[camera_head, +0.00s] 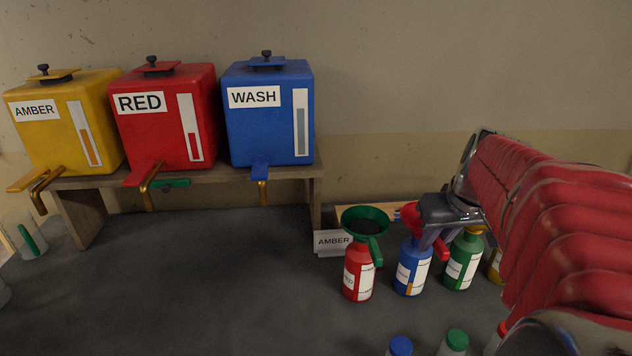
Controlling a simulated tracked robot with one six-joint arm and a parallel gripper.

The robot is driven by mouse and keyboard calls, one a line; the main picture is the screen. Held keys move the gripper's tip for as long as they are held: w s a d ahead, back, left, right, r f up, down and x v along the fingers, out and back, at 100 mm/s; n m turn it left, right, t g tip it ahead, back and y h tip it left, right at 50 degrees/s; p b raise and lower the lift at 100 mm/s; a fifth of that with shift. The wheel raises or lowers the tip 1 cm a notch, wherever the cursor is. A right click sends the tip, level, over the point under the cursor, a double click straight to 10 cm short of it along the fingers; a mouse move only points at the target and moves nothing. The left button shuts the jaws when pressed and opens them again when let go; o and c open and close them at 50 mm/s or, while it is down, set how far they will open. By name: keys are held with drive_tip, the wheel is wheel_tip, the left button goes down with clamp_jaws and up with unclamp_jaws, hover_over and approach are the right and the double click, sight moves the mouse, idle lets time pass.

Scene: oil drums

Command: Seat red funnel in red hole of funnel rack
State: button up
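The red funnel (412,216) is at the mouth of a blue bottle (407,275). I cannot tell whether it sits in the bottle or just above it. Its red handle tab (442,249) hangs at its right. My gripper (432,240) reaches in from the right, its dark fingers overlapping the funnel's right side by the tab. Whether they are shut on it is not clear. No red hole shows. A strip of pale wood (350,215) behind the bottles may be part of the funnel rack, mostly hidden.
A green funnel (366,218) sits on a red bottle (358,274) just left. A green bottle (463,260) stands right, under my arm. Bottle caps (456,341) show at the front edge. Yellow, red and blue tanks (268,140) stand on a shelf. The left-centre bench (220,275) is clear.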

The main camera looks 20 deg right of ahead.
clamp_jaws()
drive_tip(key=shift+r, duration=1)
idle(0.8)
drive_tip(key=shift+r, duration=0.35)
drive_tip(key=shift+r, duration=0.35)
drive_tip(key=shift+r, duration=0.35)
drive_tip(key=shift+r, duration=0.35)
drive_tip(key=shift+r, duration=0.35)
drive_tip(key=shift+r, duration=0.25)
